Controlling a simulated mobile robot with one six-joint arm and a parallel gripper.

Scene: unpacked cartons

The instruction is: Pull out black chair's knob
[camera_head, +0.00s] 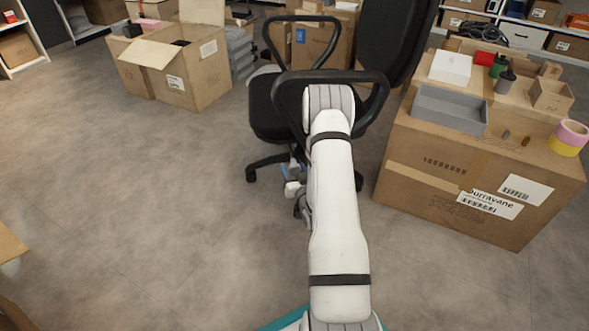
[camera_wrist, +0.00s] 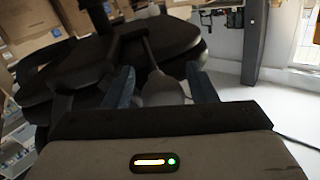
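The black office chair (camera_head: 278,105) stands in the middle of the head view, partly hidden behind my arm. In the wrist view its dark underside (camera_wrist: 85,80) fills the left and centre, tilted in the picture. A grey, rounded knob (camera_wrist: 162,90) on a thin rod shows there, reaching down between my fingers. My gripper (camera_wrist: 160,76) is open, with one blue-grey finger on each side of the knob and visible gaps between. In the head view my gripper (camera_head: 293,187) is low beside the chair's base, mostly hidden by my arm.
A large carton (camera_head: 440,180) carrying a grey tray (camera_head: 450,108), tape rolls and small items stands close on the chair's right. An open carton (camera_head: 175,75) is at the back left. The floor (camera_head: 150,210) at left is clear.

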